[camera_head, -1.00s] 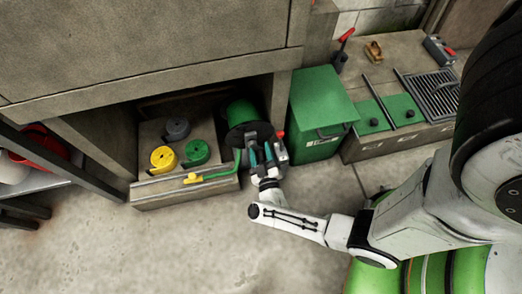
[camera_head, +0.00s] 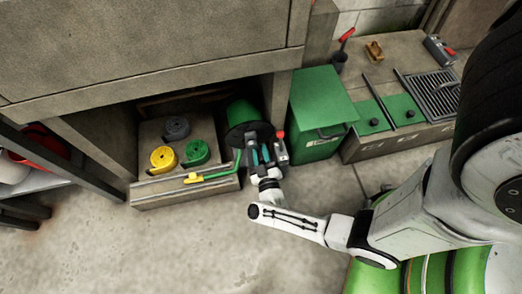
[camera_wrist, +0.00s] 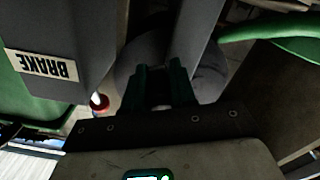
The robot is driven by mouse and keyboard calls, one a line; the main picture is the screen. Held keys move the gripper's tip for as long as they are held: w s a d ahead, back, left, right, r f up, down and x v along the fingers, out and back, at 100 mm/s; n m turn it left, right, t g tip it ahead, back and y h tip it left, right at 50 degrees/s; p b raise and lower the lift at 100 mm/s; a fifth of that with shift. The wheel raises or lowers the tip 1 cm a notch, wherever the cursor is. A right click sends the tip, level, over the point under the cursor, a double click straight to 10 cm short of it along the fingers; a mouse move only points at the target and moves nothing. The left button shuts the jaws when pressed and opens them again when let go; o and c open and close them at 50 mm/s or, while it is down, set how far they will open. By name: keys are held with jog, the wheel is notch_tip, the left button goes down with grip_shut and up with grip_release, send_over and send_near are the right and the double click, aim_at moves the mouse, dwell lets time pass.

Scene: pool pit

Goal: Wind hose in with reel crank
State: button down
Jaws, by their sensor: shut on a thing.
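The green hose reel (camera_head: 243,110) with its black flange sits in the recess under the concrete ledge. A green hose (camera_head: 222,173) runs from it along the front of a low block to a yellow end (camera_head: 193,179); it also crosses the upper right of the wrist view (camera_wrist: 270,28). My gripper (camera_head: 262,155) is at the front of the reel, shut on the crank, which is mostly hidden by the jaws. In the wrist view my green fingers (camera_wrist: 162,85) close beside a grey box labelled BRAKE (camera_wrist: 45,65) with a red knob (camera_wrist: 99,103).
Yellow (camera_head: 163,158), green (camera_head: 197,152) and grey (camera_head: 176,129) coils lie left of the reel. A green box (camera_head: 320,105) stands close on the right. Overhead, the concrete ledge (camera_head: 150,45) limits height. Open floor (camera_head: 140,245) lies in front.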

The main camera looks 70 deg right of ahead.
jog(key=m, duration=0.3)
jog(key=shift+w+a+f+b, duration=0.3)
jog(key=shift+w+b, duration=0.05)
jog(key=w+a+r+m+b, duration=0.1)
jog(key=w+r+m, duration=0.1)
jog(key=m, duration=0.8)
jog(key=w+a+r+m+b, duration=0.1)
jog(key=w+a+r+m, duration=0.1)
jog(key=m, duration=0.9)
jog(key=shift+w+a+b, duration=0.2)
jog(key=shift+a+b, duration=0.1)
jog(key=c, duration=1.2)
grip_release()
jog(key=shift+c, duration=0.2)
jog(key=o, duration=0.3)
jog(key=shift+w+r, duration=0.15)
jog(key=shift+r, duration=0.05)
